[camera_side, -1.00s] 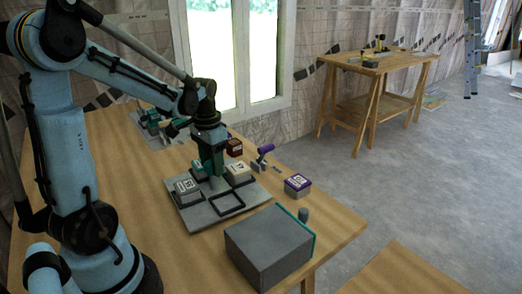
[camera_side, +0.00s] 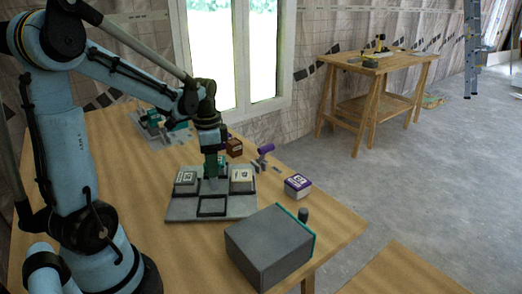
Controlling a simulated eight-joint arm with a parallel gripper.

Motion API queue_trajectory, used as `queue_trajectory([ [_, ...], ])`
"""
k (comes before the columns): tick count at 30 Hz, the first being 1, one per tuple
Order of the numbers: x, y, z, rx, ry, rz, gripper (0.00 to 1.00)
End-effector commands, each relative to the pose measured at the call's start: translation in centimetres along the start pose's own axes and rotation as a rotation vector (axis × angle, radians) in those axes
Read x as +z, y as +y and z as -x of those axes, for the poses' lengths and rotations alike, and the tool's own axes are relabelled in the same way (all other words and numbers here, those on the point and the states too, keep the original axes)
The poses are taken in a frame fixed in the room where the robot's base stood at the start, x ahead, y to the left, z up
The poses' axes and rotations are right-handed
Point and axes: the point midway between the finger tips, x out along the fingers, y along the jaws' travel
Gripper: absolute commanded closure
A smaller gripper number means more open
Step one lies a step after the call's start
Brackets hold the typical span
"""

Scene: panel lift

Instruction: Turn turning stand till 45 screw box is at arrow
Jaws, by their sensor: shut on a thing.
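The turning stand (camera_side: 182,211) is a grey square plate on the wooden table. It bears a grey box with a white label (camera_side: 186,178) at left, a cream-topped box (camera_side: 242,177) at right, and an empty dark square frame (camera_side: 213,206) at the front. My gripper (camera_side: 212,176) points down at the middle of the stand, shut on its centre part; the fingertips are small and dark here. The back of the stand is partly hidden by my gripper. The labels are too small to read, so I cannot tell which box is 45. I cannot make out the arrow.
A large grey case (camera_side: 265,250) stands at the front right of the table. A purple-and-white box (camera_side: 297,187), a purple-handled tool (camera_side: 265,152) and a brown box (camera_side: 234,147) are right of and behind the stand.

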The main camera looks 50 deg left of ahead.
Motion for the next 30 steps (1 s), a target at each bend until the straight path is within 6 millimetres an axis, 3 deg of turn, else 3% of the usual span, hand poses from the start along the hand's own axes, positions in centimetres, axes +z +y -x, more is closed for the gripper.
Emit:
queue_trajectory([
  [30,0.00,-0.02,0.04,0.001,-0.001,-0.509,1.00],
])
